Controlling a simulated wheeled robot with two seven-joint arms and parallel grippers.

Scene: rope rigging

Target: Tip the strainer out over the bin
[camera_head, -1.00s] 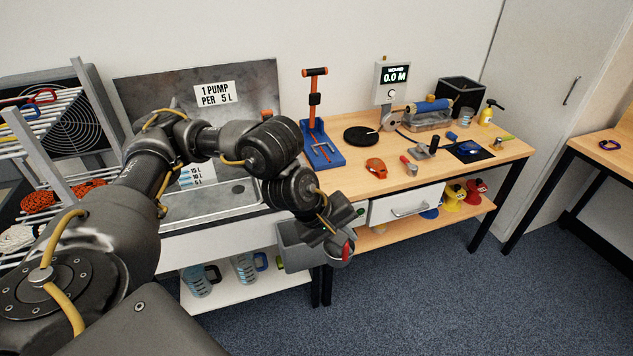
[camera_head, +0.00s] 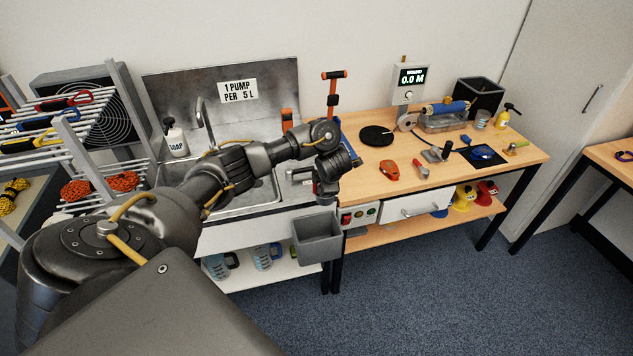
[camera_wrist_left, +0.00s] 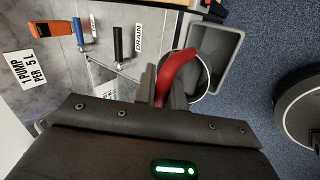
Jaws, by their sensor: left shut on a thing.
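My left gripper (camera_head: 325,192) is above the grey bin (camera_head: 317,238), which hangs at the front between the sink unit and the wooden bench. In the left wrist view my left gripper (camera_wrist_left: 165,92) is shut on the red handle of the strainer (camera_wrist_left: 204,72). The strainer's round, pale-rimmed bowl overlaps the grey bin (camera_wrist_left: 232,50) in that view. The gripper and handle hide part of the bowl, so I cannot tell its tilt or contents. In the head view the strainer is mostly hidden by the gripper. My right gripper is not in view.
The sink (camera_head: 235,197) with tap (camera_head: 203,115) and soap bottle (camera_head: 174,137) lies left of the bin. The bench (camera_head: 440,180) on the right holds several tools. Jugs (camera_head: 262,257) stand on the shelf below the sink. The floor in front is clear.

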